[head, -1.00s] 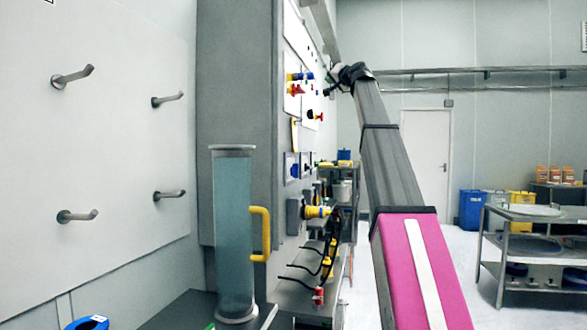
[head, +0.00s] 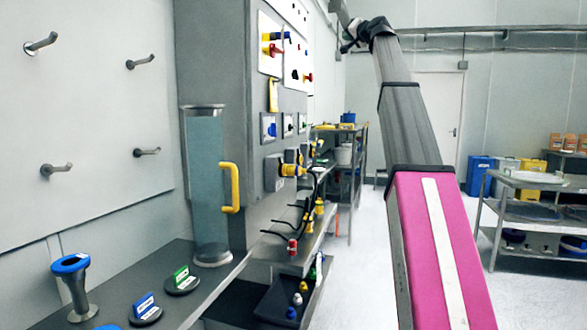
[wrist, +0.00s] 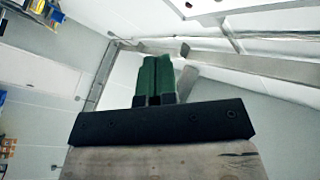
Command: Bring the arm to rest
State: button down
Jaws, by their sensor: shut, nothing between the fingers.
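My arm reaches up and away on the right of the head view, with a pink section near and a grey section beyond it. My gripper (head: 347,47) is at the far upper end of the arm, small and dark, in front of the upper wall and clear of the panel. In the wrist view, the green fingers of my gripper (wrist: 153,80) lie side by side and touching, with nothing between them.
A grey cabinet with control panels (head: 268,45) stands left of my arm. Wall hooks (head: 40,43) are at left. A metal cart (head: 525,181) is at right. The floor between is open.

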jog(key=w+f+g+h, duration=0.1)
jog(key=w+f+g, duration=0.1)
jog(key=f, duration=1.3)
jog(key=w+f+g+h, duration=0.1)
jog(key=w+f, duration=0.1)
jog(key=f, duration=1.4)
jog(key=s+a+f+g+h, duration=0.1)
jog(key=s+f+g, duration=0.1)
jog(key=f, duration=1.2)
jog(key=s+a+f+g+h, duration=0.1)
jog(key=s+f+g, duration=0.2)
jog(key=f, duration=1.2)
jog(key=s+f+g+h, duration=0.15)
jog(key=s+f, duration=0.45)
jog(key=f, duration=0.6)
jog(key=s+f+g+h, duration=0.1)
jog(key=s+f+g, duration=0.35)
jog(key=f, duration=0.75)
jog(key=s+f+n+g+h, duration=0.1)
jog(key=s+f, duration=0.8)
jog(key=s, duration=0.3)
jog(key=s+f+n+g+h, duration=0.1)
jog(key=s+f+g, duration=0.1)
jog(key=s+f, duration=0.8)
jog(key=s, duration=0.3)
jog(key=shift+d, duration=0.4)
jog(key=shift+f, duration=0.1)
